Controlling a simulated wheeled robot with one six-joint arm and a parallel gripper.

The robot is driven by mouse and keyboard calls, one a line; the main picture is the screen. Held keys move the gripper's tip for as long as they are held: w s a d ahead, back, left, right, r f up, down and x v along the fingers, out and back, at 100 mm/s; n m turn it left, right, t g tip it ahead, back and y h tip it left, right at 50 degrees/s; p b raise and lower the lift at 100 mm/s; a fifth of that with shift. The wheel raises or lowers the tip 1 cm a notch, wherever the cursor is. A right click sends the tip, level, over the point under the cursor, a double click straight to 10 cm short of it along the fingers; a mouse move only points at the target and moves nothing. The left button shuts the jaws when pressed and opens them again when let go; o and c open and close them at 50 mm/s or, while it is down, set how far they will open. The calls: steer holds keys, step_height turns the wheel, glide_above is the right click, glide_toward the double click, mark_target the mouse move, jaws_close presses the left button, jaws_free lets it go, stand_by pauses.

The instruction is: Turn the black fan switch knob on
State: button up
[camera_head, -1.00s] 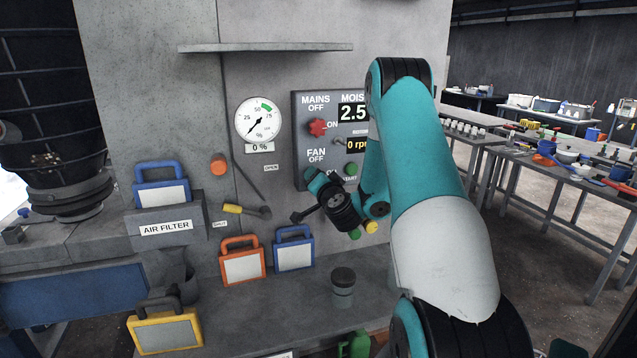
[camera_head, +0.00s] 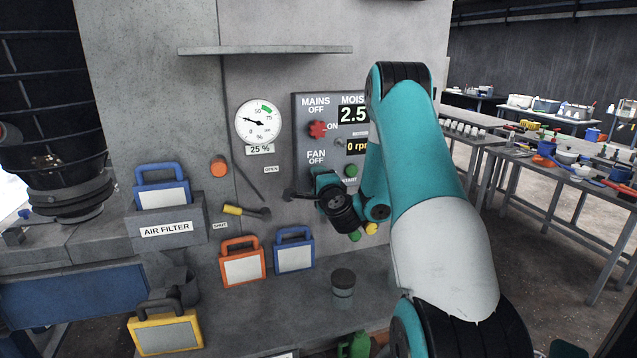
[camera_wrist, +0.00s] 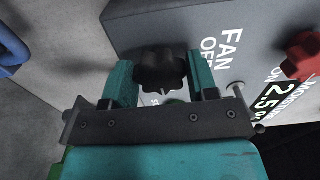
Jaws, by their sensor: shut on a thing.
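The black fan switch knob (camera_wrist: 161,70) is a lobed knob below the FAN OFF label in the wrist view. My gripper (camera_wrist: 162,88) is shut on it, with one teal finger on each side. In the head view my gripper (camera_head: 322,180) is at the lower left of the control panel (camera_head: 303,130), and my wrist hides the knob there. The dial gauge (camera_head: 258,122) on the wall reads 25 % on its label.
A red knob (camera_head: 317,128) sits above on the panel, with a green button (camera_head: 351,171) to the right. Air filter frames, including an orange one (camera_head: 242,262) and a blue one (camera_head: 293,250), stand below left. A dark-lidded jar (camera_head: 343,284) stands on the bench.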

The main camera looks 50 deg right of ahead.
steer(key=shift+m, duration=0.3)
steer(key=shift+f, duration=0.1)
steer(key=o, duration=0.9)
steer(key=shift+c, duration=0.2)
